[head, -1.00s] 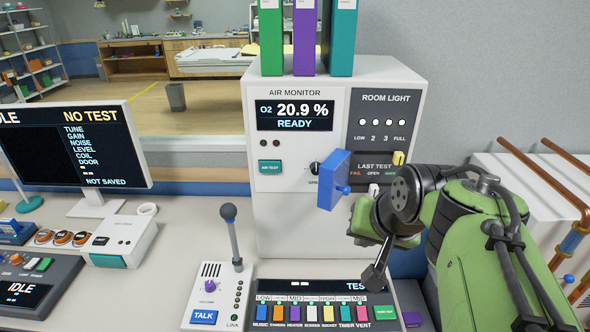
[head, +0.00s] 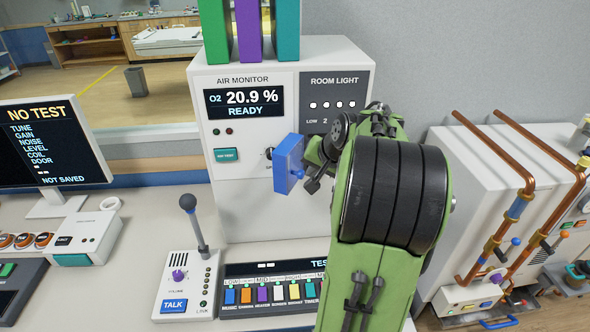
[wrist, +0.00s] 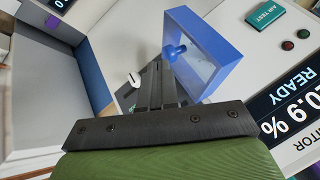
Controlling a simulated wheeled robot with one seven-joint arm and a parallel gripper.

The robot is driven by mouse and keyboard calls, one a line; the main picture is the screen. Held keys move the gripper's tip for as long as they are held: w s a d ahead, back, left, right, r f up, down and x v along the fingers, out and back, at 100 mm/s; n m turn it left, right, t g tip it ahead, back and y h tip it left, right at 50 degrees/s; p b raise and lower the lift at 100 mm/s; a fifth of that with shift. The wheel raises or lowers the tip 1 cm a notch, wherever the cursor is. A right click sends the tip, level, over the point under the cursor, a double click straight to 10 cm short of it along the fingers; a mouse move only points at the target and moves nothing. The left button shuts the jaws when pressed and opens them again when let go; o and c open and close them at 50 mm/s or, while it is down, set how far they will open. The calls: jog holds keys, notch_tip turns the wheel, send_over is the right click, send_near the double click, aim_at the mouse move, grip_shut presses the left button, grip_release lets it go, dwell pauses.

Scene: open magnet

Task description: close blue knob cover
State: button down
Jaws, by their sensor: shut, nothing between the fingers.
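The blue knob cover (head: 289,163) stands swung out from the front of the white air monitor (head: 240,180). In the wrist view the cover (wrist: 208,45) shows as a blue frame with a clear pane and a small round blue knob (wrist: 176,51). My gripper (wrist: 158,66) is shut and empty, its fingertips close beside the cover's blue knob; I cannot tell whether they touch. In the head view my arm hides most of the gripper. The black dial (head: 269,153) is partly visible just left of the cover.
The air test button (head: 226,155) and the O2 display (head: 243,102) are on the monitor's left side. A microphone stand (head: 194,220) and a row of coloured switches (head: 262,294) stand in front. Copper pipes (head: 535,160) are at the right.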

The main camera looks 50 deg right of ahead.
aim_at(288, 171)
jog(key=shift+w+a+f, duration=0.2)
jog(key=shift+w, duration=0.6)
jog(key=shift+w+a+f, duration=0.2)
jog(key=shift+w+f, duration=0.05)
jog(key=shift+w, duration=0.5)
jog(key=shift+w+a+f, duration=0.2)
jog(key=shift+w, duration=0.6)
jog(key=shift+a, duration=0.1)
jog(key=shift+w+a+m+h, duration=0.4)
jog(key=shift+w+a+m, duration=0.1)
jog(key=shift+a+m, duration=0.1)
jog(key=w+a+m+g+h+p, duration=0.3)
jog(key=w+m+g+h+p, duration=0.1)
jog(key=w+m, duration=0.5)
jog(key=shift+w+m+g+p, duration=0.4)
jog(key=shift+w+p, duration=0.4)
jog(key=shift+w, duration=0.35)
jog(key=shift+w+a, duration=0.1)
